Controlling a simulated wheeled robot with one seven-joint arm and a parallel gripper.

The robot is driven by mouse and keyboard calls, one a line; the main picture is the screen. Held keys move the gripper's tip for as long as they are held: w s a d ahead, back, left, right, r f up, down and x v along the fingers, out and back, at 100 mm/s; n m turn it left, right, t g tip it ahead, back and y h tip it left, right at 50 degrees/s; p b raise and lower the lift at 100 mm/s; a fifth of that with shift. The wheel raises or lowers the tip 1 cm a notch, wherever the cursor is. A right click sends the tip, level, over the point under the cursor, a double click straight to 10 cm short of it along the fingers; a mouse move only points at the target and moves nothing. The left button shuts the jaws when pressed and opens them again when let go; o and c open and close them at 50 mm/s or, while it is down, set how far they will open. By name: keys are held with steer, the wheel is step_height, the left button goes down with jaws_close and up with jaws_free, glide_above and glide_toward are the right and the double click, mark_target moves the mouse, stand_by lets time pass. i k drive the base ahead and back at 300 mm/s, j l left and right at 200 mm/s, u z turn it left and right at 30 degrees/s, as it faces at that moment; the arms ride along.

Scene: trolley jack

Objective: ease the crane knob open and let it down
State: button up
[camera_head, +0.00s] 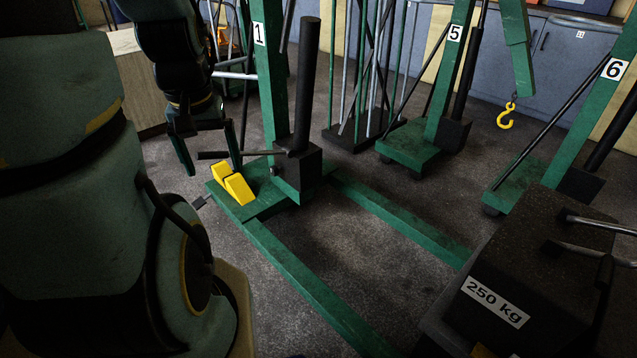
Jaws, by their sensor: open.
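The green crane numbered 1 (267,75) stands at the centre, with a thick black ram (307,70) rising from a black pump block (299,170). A small dark round knob (275,170) shows on the block's left side; I cannot tell its setting. A black rod (240,154) runs left from the block, towards my fingers. My gripper (213,168) is open, pointing down left of the block, fingers spread apart. It looks empty and apart from the knob; its depth relative to the rod is unclear.
Yellow wedges (233,184) sit on the crane's base below my gripper. Green legs (400,220) extend along the floor to the lower right. A black 250 kg weight (520,280) stands lower right. Cranes 5 (440,100) and 6 (565,140) stand behind, with a yellow hook (506,117) hanging between.

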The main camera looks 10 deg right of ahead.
mark_target(273, 170)
steer(key=i+j+u, duration=0.3)
steer(key=i, duration=0.15)
steer(key=i+j+u, duration=0.1)
steer(key=i+u, duration=0.2)
steer(key=i, duration=0.15)
